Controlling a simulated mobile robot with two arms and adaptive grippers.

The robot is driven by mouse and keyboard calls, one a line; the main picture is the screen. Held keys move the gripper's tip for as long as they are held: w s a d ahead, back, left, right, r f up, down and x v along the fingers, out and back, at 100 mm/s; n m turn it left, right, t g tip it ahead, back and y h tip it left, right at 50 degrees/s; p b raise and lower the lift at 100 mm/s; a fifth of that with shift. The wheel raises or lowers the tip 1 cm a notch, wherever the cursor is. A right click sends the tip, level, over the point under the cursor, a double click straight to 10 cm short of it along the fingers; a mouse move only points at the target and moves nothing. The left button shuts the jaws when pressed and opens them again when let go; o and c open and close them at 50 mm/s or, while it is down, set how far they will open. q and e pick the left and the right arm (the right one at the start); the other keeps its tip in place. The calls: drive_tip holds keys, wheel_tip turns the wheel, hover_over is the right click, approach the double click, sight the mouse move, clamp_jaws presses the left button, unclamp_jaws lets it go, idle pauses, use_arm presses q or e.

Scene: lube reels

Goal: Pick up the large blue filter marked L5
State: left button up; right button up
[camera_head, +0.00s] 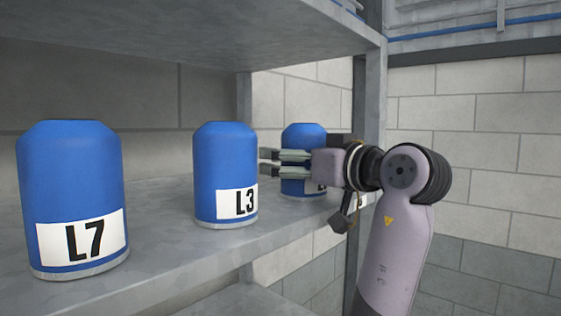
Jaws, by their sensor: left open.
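Three large blue filters stand upright in a row on a grey metal shelf (165,222). The nearest filter (70,170), at the left, is marked L7. The middle filter (224,160) is marked L3. The far filter (304,132) has a white label mostly hidden by my gripper; only an L shows, so I cannot read its number. My left gripper (272,161) is open, its fingers pointing left across the front of the far filter. I cannot tell whether they touch it. My right gripper is not in view.
An upper shelf (180,28) hangs close above the filters. A metal post (369,100) stands at the shelf's right end, behind my gripper. There is bare shelf between the L7 and L3 filters. A block wall (480,130) is behind on the right.

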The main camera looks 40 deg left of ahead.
sight(307, 136)
use_arm(q)
drive_tip(key=shift+s+d+r, duration=0.1)
drive_tip(key=shift+d+r, duration=0.15)
drive_tip(key=shift+d, duration=0.55)
drive_tip(key=shift+v, duration=0.85)
drive_tip(key=shift+c, duration=1.1)
drive_tip(key=shift+a+r, duration=0.15)
drive_tip(key=shift+a, duration=0.1)
drive_tip(key=shift+c, duration=0.7)
drive_tip(key=shift+a, duration=0.45)
drive_tip(key=c, duration=0.4)
drive_tip(key=shift+d, duration=0.1)
drive_tip(key=shift+c, duration=0.7)
drive_tip(key=shift+d, duration=0.15)
drive_tip(key=c, duration=0.4)
drive_tip(key=shift+c, duration=1.8)
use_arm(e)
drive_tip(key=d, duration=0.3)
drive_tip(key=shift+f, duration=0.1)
use_arm(q)
drive_tip(key=shift+r, duration=0.1)
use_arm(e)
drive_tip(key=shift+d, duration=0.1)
